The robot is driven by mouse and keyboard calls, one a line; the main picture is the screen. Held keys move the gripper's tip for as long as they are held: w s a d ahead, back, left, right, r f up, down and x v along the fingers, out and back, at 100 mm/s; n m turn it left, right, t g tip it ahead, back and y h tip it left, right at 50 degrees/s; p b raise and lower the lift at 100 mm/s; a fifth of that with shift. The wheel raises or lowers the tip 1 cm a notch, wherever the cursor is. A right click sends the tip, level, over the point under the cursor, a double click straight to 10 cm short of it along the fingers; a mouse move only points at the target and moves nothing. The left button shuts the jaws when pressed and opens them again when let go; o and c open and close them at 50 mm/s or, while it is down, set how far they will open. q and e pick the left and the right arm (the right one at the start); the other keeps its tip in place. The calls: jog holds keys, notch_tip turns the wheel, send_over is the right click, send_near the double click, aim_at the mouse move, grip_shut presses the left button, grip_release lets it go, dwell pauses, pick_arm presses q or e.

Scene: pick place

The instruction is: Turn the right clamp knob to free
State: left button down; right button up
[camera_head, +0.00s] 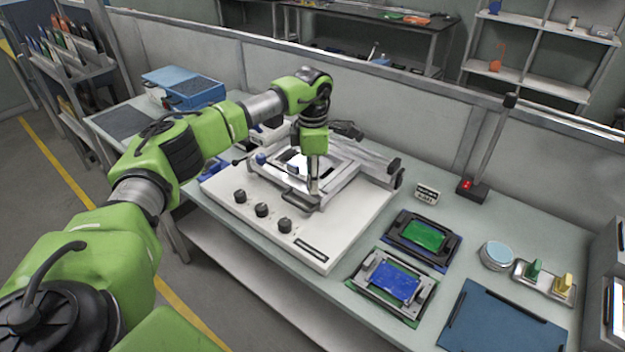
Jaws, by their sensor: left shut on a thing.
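The white stencil-printer-like machine (228,207) stands on the bench and carries a metal frame (340,174). My left gripper (314,190) points straight down at the front right part of this frame. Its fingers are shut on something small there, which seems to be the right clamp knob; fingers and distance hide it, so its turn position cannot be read. A small blue knob (262,158) shows at the frame's left side. Three black knobs (262,210) stand in a row on the machine's front left. My right gripper is not in view.
Right of the machine lie a holder with a green board (425,235), a holder with a blue board (396,281), a blue mat (500,322), a round tin (496,255) and a tray with green and yellow items (545,281). A grey partition (430,125) closes the back.

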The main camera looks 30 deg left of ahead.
pick_arm(q)
jog(key=c, duration=1.8)
grip_release()
notch_tip(320, 180, up, 12)
jog(key=shift+r, duration=0.1)
